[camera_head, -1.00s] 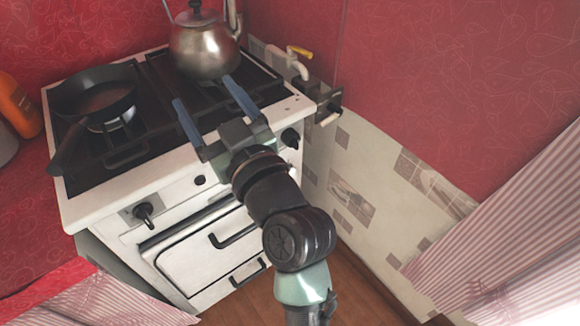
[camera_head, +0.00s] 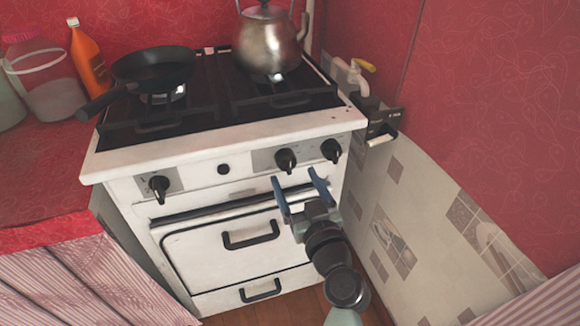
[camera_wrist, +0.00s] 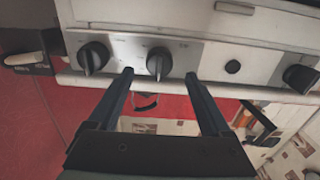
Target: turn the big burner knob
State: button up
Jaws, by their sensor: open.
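The white stove front has three black knobs: a left one (camera_head: 159,188), a middle one (camera_head: 286,160) and a right one (camera_head: 331,150). Which one counts as the big burner knob cannot be told by size. My gripper (camera_head: 295,175) is open and empty in front of the panel, its fingertips just below the middle knob. In the wrist view, where the order is reversed, the middle knob (camera_wrist: 158,62) appears in the gap between the fingertips (camera_wrist: 159,73). The right knob (camera_wrist: 93,57) lies outside the fingers, to the left. Contact with the knob cannot be told.
A small black button (camera_head: 223,169) sits between the left and middle knobs. The oven handle (camera_head: 251,235) juts out below. A kettle (camera_head: 264,45) and a frying pan (camera_head: 153,66) stand on top. The tiled wall (camera_head: 395,225) is close on the right.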

aim_at(290, 169)
jog(key=shift+x, duration=2.35)
grip_shut()
